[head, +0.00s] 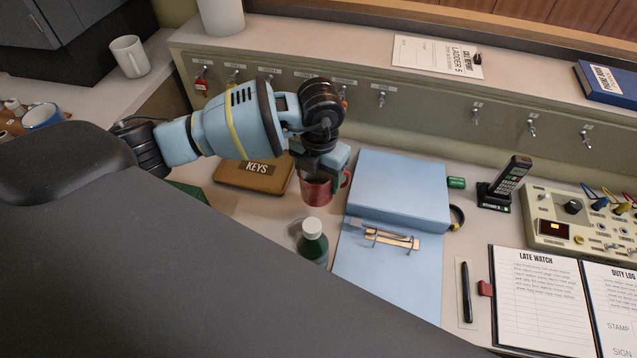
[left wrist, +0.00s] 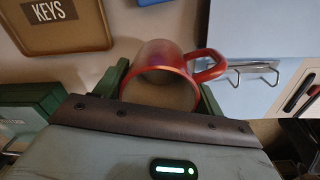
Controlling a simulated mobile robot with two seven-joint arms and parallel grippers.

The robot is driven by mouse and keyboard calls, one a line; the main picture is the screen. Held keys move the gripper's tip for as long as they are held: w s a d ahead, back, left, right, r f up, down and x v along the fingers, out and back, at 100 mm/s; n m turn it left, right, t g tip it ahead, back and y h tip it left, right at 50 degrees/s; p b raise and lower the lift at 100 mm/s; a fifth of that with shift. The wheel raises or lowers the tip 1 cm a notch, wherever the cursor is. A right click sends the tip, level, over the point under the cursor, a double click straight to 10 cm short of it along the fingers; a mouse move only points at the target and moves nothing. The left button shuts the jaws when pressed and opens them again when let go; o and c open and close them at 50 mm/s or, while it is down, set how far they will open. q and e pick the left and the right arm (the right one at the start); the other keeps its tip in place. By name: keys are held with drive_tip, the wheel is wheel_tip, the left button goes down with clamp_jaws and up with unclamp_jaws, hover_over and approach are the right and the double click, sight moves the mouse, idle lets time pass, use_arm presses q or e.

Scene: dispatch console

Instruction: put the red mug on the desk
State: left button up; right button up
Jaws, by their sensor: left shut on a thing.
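The red mug (head: 316,190) is between the fingers of my left gripper (head: 322,168) in the head view, beside the blue binder's left edge. My left gripper is shut on it. In the left wrist view the red mug (left wrist: 165,72) shows between the two green fingers, its handle to the right. The desk (head: 265,222) lies below; whether the mug's base touches it I cannot tell. My right gripper is not in view.
A tan KEYS case (head: 252,176) lies left of the mug, and a green bottle with a white cap (head: 312,242) stands just in front. An open blue binder (head: 400,190) lies to the right. A phone (head: 507,185), a control panel (head: 570,225) and an open log book (head: 540,300) are farther right.

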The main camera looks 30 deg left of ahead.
use_arm(q)
drive_tip(key=shift+w+f, duration=0.1)
drive_tip(key=shift+f, duration=1.65)
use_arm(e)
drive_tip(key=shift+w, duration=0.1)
use_arm(q)
drive_tip(key=shift+f, duration=0.65)
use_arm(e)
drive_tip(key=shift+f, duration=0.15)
use_arm(q)
drive_tip(key=o, duration=1.2)
wheel_tip(320, 180, up, 13)
drive_tip(key=shift+d+r+p, duration=0.15)
drive_tip(key=shift+p, duration=0.25)
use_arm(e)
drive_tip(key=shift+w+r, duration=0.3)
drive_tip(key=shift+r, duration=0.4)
